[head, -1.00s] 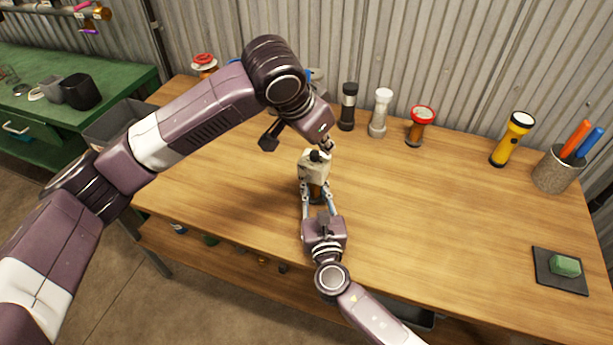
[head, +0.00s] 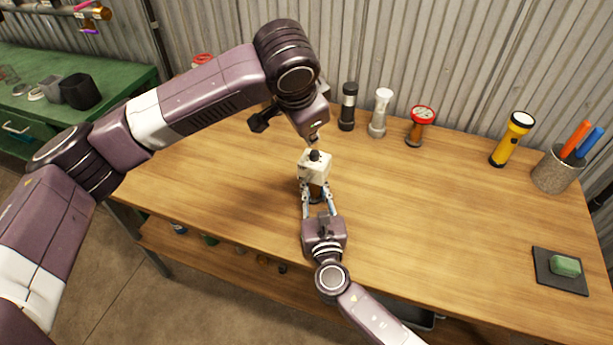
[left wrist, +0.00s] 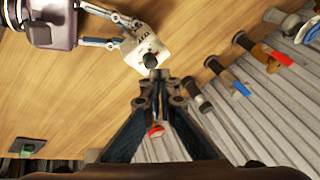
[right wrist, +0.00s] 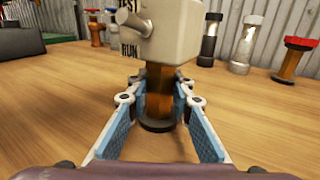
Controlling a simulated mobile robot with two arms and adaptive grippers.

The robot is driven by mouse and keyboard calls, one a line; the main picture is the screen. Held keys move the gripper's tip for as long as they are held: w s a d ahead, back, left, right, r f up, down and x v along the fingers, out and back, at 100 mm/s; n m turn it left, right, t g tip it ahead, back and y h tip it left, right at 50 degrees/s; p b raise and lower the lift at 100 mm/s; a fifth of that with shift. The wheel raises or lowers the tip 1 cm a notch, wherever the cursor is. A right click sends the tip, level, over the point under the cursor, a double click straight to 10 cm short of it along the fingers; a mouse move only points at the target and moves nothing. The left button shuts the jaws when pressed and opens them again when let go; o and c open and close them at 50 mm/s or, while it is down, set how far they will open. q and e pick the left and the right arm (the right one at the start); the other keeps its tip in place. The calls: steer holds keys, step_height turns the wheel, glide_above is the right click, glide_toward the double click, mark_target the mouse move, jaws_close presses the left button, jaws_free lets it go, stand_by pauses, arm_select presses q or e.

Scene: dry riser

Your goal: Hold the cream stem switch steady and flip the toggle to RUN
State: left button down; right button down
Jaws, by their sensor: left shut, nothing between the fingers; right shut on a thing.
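My right gripper (head: 317,192) is shut on the stem, below the box. My left gripper (head: 313,143) is shut and empty, just behind and above the box.
A yellow flashlight (head: 511,140), a pen cup (head: 556,170) and a green block (head: 565,266) on a dark mat are at right. The bench's middle right is clear.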

mark_target(309, 167)
arm_select(q)
steer(key=shift+s+a+f, duration=0.1)
steer(key=shift+s+f, duration=0.2)
steer(key=shift+f, duration=0.75)
steer(key=shift+s+a+f, duration=0.1)
steer(key=shift+s+f, duration=0.25)
steer(key=shift+f, duration=0.7)
steer(key=shift+s+f, duration=0.3)
steer(key=shift+f, duration=0.75)
steer(key=shift+f, duration=0.1)
